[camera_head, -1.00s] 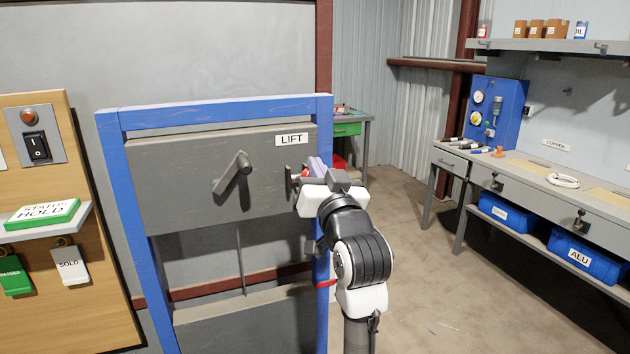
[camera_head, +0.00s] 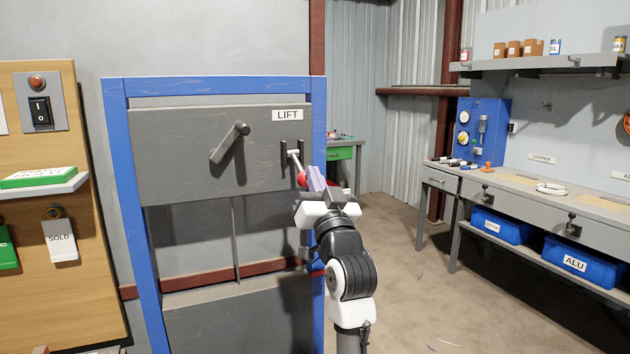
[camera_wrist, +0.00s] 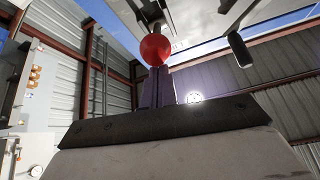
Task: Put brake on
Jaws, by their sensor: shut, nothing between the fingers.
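The lift is a grey panel (camera_head: 180,165) in a blue frame (camera_head: 117,180), with a LIFT label (camera_head: 287,114) at its upper right. A brake lever (camera_head: 294,158) with a red knob (camera_head: 301,179) sits between two dark upright guides at the panel's right side. The red knob also shows in the wrist view (camera_wrist: 155,49), straight ahead of my fingers. A grey crank handle (camera_head: 230,143) is left of the lever. My gripper (camera_head: 316,180) is shut and empty, with its purple fingertips close to the knob. I cannot tell whether they touch it.
A wooden board (camera_head: 60,290) with a rocker switch (camera_head: 41,112) and hanging tags stands at the left. A workbench (camera_head: 510,189) with blue bins (camera_head: 572,261) runs along the right. The floor between is open.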

